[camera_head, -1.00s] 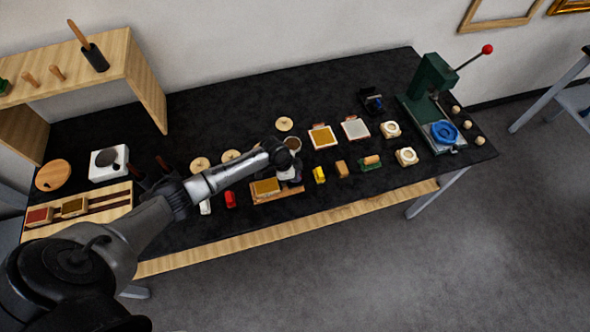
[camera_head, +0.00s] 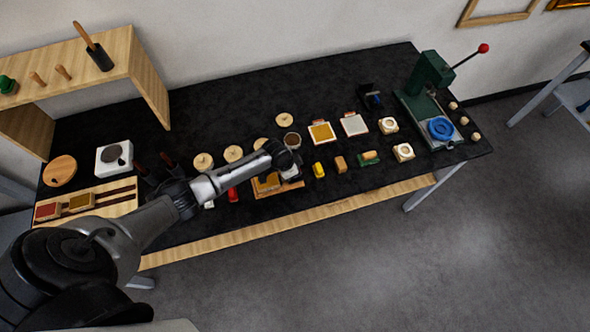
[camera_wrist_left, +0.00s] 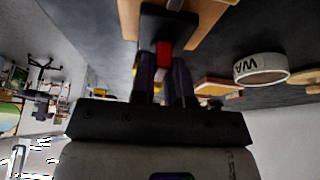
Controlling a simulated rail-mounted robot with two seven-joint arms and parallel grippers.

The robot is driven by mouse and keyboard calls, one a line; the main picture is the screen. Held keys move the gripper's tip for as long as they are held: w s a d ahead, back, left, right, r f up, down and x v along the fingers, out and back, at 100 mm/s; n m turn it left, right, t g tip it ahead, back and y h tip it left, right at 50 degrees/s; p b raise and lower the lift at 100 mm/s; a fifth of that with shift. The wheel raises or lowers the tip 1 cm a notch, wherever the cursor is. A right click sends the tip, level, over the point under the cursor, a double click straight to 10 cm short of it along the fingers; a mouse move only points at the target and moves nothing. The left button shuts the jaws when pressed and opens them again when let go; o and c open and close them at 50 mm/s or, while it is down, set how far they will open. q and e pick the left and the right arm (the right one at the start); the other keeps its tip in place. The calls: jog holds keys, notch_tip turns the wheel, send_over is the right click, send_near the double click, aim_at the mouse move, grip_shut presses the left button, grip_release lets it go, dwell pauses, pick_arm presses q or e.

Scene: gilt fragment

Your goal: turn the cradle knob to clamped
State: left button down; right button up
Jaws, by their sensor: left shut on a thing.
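The cradle is a wooden board (camera_head: 262,193) with a gold-topped block (camera_head: 268,181) on it, near the table's front edge. My left arm reaches over it, and its gripper (camera_head: 291,172) is at the board's right end, partly hidden by the wrist. In the left wrist view, my left gripper (camera_wrist_left: 164,78) has its two dark fingers close on either side of a small red piece (camera_wrist_left: 164,50), which appears to be the knob. The red piece is by a black block (camera_wrist_left: 166,24) on the wood. The knob's marking is not readable. My right gripper is not in view.
A cup (camera_head: 292,140) stands just behind the cradle; its lettered side shows in the wrist view (camera_wrist_left: 262,69). A green press (camera_head: 428,85) stands at the far right.

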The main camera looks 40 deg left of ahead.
pick_arm(q)
jog(key=shift+r, duration=0.1)
jog(key=c, duration=1.1)
grip_release()
jog(key=v, duration=1.3)
jog(key=shift+s+a+r+p, duration=0.2)
jog(key=shift+r+p, duration=0.05)
jog(key=shift+p, duration=0.05)
